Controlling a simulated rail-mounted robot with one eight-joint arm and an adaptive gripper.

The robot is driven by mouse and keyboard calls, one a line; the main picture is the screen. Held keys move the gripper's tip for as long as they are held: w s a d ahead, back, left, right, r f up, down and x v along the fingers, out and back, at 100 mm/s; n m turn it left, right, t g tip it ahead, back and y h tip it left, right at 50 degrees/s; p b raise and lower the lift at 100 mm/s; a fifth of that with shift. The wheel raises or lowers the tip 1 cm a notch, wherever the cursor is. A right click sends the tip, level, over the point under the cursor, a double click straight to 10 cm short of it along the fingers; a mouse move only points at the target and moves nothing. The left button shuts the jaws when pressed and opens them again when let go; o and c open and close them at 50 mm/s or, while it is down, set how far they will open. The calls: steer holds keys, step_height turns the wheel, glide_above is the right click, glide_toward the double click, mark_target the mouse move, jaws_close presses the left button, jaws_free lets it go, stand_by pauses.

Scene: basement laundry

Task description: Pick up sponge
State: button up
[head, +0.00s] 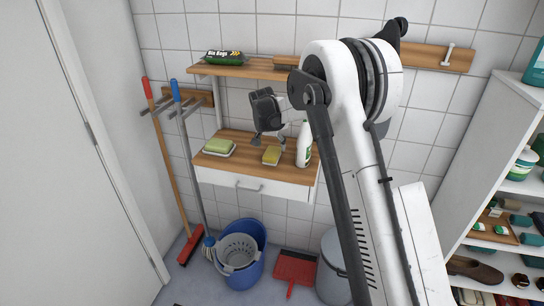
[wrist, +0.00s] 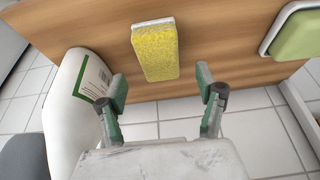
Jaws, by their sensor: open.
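A yellow sponge (head: 272,156) with a pale layer lies on the wooden top of a small wall-mounted drawer shelf (head: 238,141). In the wrist view the sponge (wrist: 155,52) lies ahead of my fingers, roughly centred between them. My gripper (head: 268,138) hangs above the shelf top, just over and behind the sponge in the head view. In the wrist view my gripper (wrist: 162,88) is open, with nothing between its fingers. It appears apart from the sponge.
A white bottle (head: 304,146) stands right of the sponge; in the wrist view it (wrist: 72,112) is close to my left finger. A green block in a white dish (head: 218,147) sits left. An upper shelf (head: 240,69) holds a black-and-green pack (head: 223,56).

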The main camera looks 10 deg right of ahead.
mark_target(273, 150)
steer(key=shift+w+x, duration=0.15)
steer(key=shift+x, duration=1.25)
steer(key=shift+w+x, duration=0.15)
steer(key=shift+x, duration=1.3)
steer(key=shift+d+r, duration=0.15)
steer(key=shift+r, duration=0.05)
steer(key=shift+c, duration=0.5)
steer(key=c, duration=1)
steer(key=shift+r, duration=0.1)
steer(key=shift+r, duration=0.5)
step_height(273, 150, up, 3)
steer(key=shift+f, duration=0.1)
steer(key=s+a+r, duration=0.2)
steer(key=a, duration=0.1)
steer(key=s+a+r, duration=0.2)
steer(key=a, duration=0.1)
steer(key=s+a+r, duration=0.2)
steer(key=a+r, duration=0.1)
steer(key=a, duration=0.1)
